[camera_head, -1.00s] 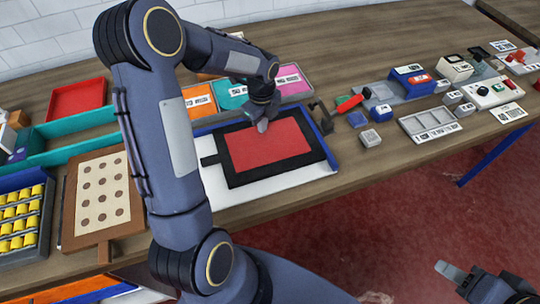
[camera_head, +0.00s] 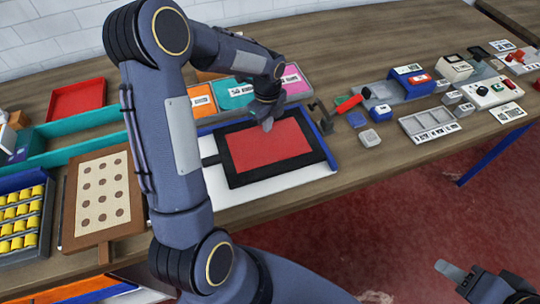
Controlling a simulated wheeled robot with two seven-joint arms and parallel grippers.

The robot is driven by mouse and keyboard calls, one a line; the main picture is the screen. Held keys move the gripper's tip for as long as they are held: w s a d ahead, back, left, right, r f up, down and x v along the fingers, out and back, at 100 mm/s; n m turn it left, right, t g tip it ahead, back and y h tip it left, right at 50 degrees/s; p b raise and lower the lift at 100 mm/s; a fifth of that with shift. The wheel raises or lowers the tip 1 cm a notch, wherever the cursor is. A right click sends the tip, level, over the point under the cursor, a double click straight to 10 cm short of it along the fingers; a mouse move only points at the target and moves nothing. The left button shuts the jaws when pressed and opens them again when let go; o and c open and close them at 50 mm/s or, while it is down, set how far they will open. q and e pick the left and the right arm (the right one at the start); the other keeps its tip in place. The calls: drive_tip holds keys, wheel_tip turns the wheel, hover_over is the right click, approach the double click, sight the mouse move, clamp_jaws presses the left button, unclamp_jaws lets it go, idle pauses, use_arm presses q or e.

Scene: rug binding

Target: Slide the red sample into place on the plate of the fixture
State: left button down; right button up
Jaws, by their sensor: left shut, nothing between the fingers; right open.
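The red sample (camera_head: 268,146) is a flat red rectangle with a wide black border and a small black tab at its left. It lies on the white plate (camera_head: 311,175) of the fixture, whose blue rails (camera_head: 326,147) run along the back and right side. My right gripper (camera_head: 470,279) is open at the lower right, away from the table, partly cut off by the frame.
A brown board with dots (camera_head: 103,195) and a rack of yellow spools (camera_head: 20,222) lie left. Coloured labelled trays (camera_head: 236,92) sit behind. Grey compartment tray (camera_head: 428,124) is further right.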

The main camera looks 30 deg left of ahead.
use_arm(q)
drive_tip(key=shift+r, duration=0.1)
wheel_tip(320, 180, up, 7)
drive_tip(key=p, duration=0.5)
idle(0.5)
idle(0.5)
